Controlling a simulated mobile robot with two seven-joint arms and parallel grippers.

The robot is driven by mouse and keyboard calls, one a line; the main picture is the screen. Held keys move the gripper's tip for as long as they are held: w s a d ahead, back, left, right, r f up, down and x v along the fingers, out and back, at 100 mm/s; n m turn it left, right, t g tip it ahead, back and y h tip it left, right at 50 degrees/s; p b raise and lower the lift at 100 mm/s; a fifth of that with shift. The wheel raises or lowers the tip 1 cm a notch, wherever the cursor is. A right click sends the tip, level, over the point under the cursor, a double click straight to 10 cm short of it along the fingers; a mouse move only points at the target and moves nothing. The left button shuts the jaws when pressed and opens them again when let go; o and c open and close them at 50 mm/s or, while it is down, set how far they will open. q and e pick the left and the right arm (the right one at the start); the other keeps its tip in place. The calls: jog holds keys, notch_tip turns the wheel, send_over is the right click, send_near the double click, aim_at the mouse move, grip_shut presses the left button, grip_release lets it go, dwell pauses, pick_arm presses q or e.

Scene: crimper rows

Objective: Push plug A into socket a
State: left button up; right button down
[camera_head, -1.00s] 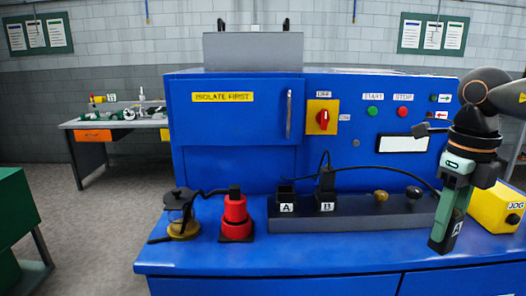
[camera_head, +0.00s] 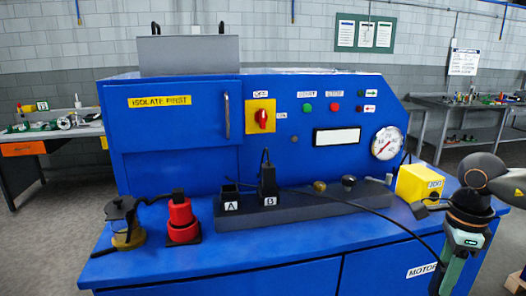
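My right gripper (camera_head: 455,270) is at the lower right, in front of the bench, and its fingertips run off the bottom edge. A dark piece of plug A (camera_head: 436,281) shows at its left side, where the black cable runs down to it. The label is out of sight. A black holder marked A (camera_head: 230,197) stands on the bench with an empty, open top. Beside it, a black plug (camera_head: 268,178) stands upright in the holder marked B. I cannot make out a socket marked small a. My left gripper is not in view.
A red device (camera_head: 181,218) and a black and yellow pot-like item (camera_head: 126,226) stand on the left of the blue bench. Two knobs sit on the dark rail (camera_head: 300,206). A yellow JOG box (camera_head: 419,184) is near my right arm. The bench front is clear.

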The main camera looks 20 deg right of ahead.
jog(key=w+a+f+n, duration=0.2)
jog(key=a+f+n, duration=0.1)
jog(key=a+n, duration=1)
jog(key=w+a+f+n+p, duration=0.1)
jog(key=a+f+n, duration=0.3)
jog(key=a+n, duration=0.9)
jog(key=shift+w+a+f, duration=0.15)
jog(key=shift+w+f, duration=0.05)
jog(key=shift+w, duration=0.5)
